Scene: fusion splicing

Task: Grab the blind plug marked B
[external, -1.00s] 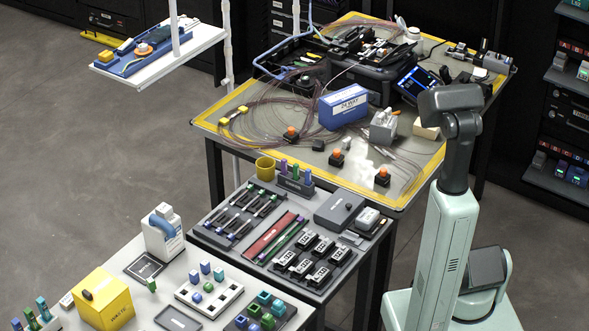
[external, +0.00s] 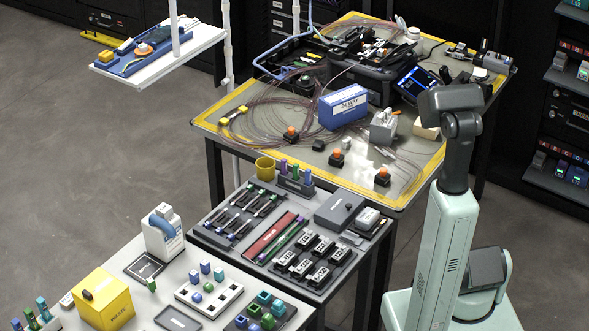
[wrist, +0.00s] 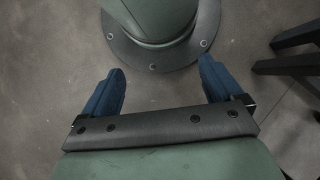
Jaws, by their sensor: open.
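I cannot pick out a blind plug with a readable B in these frames. Small blue and green plug-like pieces stand in and beside a white holed block (external: 209,291) on the near table, and several teal and green ones sit in a dark tray (external: 262,311); no letters on them are legible. My gripper (wrist: 162,72) shows in the wrist view with its two blue fingers wide apart and nothing between them. It points down at the floor beside my own base, away from the tables. In the external view the gripper itself cannot be made out.
A dark rack (external: 560,120) at the right has shelves with small red labels and little parts. The middle table holds a tray of black modules (external: 308,258). The far yellow-edged table (external: 240,122) carries a blue box (external: 343,106), cables and orange-topped pieces. Bare floor lies left.

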